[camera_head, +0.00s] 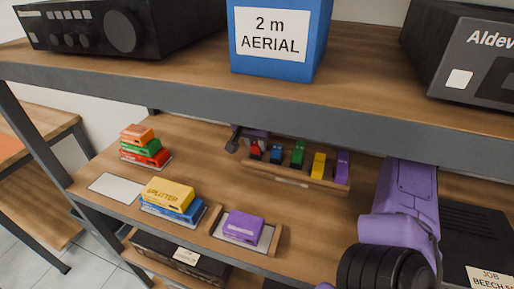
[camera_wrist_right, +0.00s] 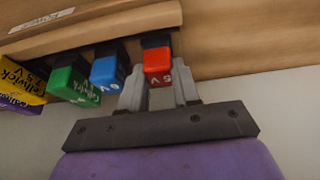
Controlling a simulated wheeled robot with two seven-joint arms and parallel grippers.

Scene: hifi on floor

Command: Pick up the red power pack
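The red power pack (camera_wrist_right: 157,62) sits at one end of a row of upright packs in the right wrist view. In the head view it is the small red block (camera_head: 256,151) at the left end of the wooden rack (camera_head: 290,178). My right gripper (camera_wrist_right: 160,84) has one finger on each side of it, close against its sides, and looks shut on it. The pack still stands in the rack row. My left gripper is not in view.
Blue (camera_head: 277,152), green (camera_head: 298,153), yellow (camera_head: 318,165) and purple (camera_head: 342,167) packs stand beside the red one. The upper shelf (camera_head: 200,85) hangs over the rack. A stack with an orange pack (camera_head: 137,132) on top lies left; a yellow pack (camera_head: 168,192) lies in front.

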